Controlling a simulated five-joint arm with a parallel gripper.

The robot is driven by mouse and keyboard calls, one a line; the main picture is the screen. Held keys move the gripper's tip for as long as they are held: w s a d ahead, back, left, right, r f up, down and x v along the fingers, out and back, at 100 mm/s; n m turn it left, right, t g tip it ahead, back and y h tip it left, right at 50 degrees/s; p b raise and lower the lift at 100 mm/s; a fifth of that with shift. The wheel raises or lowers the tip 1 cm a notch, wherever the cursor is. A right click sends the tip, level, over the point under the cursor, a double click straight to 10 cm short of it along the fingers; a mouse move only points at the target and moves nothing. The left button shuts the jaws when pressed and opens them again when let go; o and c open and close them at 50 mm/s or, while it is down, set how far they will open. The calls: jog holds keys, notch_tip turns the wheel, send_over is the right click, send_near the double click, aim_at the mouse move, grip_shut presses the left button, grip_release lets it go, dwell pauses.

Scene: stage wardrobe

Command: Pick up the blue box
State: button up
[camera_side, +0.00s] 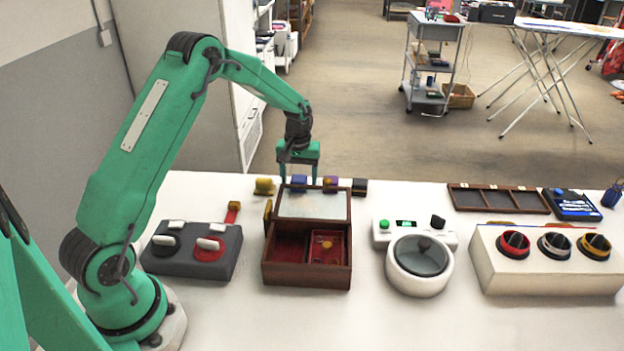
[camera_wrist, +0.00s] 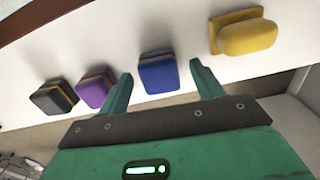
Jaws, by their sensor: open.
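The blue box (camera_side: 298,181) is a small block behind the open wooden case, in a row with other small blocks. In the wrist view the blue box (camera_wrist: 158,73) lies between and just beyond my two fingertips. My gripper (camera_side: 299,180) points down over the row in the side view, and its green fingers hide part of the blue box. In the wrist view my gripper (camera_wrist: 160,72) is open, with one finger on each side of the blue box. No finger clearly touches it.
A purple block (camera_wrist: 96,90) and a black block (camera_wrist: 54,97) sit to one side, and a yellow block (camera_wrist: 242,34) to the other. The wooden case (camera_side: 307,272) with raised lid stands in front. A grey switch panel (camera_side: 180,262) and a white dial device (camera_side: 419,290) flank it.

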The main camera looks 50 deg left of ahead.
jog(key=shift+f, duration=0.55)
jog(key=shift+c, duration=0.3)
jog(key=c, duration=1)
